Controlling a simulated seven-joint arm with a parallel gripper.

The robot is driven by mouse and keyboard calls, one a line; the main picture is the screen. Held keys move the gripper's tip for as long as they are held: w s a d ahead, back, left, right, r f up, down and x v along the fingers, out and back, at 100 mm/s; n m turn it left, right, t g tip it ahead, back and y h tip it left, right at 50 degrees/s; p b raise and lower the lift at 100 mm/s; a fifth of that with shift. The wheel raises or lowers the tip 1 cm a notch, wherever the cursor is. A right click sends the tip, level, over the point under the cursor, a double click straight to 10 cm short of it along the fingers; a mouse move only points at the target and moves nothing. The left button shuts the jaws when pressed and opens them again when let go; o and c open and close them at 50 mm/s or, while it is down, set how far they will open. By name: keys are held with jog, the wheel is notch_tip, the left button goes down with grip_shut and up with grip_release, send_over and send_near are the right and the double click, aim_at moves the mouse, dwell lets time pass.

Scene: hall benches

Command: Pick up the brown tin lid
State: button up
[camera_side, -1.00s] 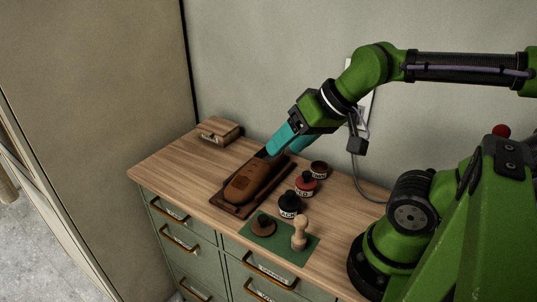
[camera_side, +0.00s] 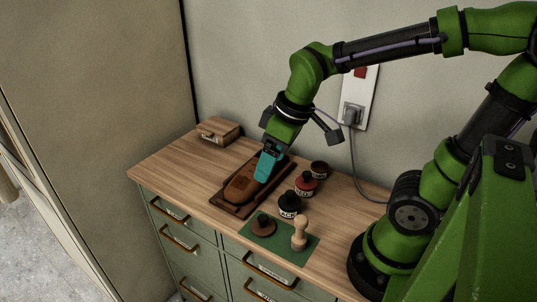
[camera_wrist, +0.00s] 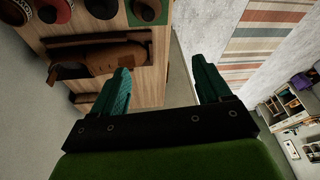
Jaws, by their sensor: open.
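In the wrist view the lid (camera_wrist: 148,11) shows at the top edge on the mat, partly cut off. My gripper (camera_side: 263,180) points down with teal fingers, above and beside the brown shoe-like piece, up and away from the lid. In the wrist view the gripper (camera_wrist: 161,64) is open with nothing between its fingers.
The brown shoe-like piece (camera_side: 240,187) lies in a dark tray (camera_side: 228,208). A wooden stamp (camera_side: 299,234) stands near the lid.

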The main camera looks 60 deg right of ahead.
notch_tip(320, 180, down, 2)
jog(key=w+n+g, duration=0.2)
jog(key=n, duration=0.4)
jog(key=n+g+h, duration=0.1)
jog(key=n, duration=0.9)
send_over(263, 217)
jog(key=f, duration=1.1)
jog(key=shift+s+a+f, duration=0.2)
jog(key=shift+s+f, duration=0.05)
jog(key=shift+w+d+f, duration=0.1)
jog(key=shift+f, duration=1.35)
jog(key=shift+w+d+f, duration=0.1)
jog(key=shift+f, duration=1.35)
jog(key=c, duration=0.8)
jog(key=r, duration=0.9)
jog(key=shift+d+r, duration=0.2)
jog(key=shift+r, duration=0.1)
jog(key=s+d+m, duration=0.2)
jog(key=d+m, duration=1.6)
jog(key=d, duration=0.8)
jog(key=shift+s+d+r, duration=0.15)
jog(key=shift+s+d, duration=0.1)
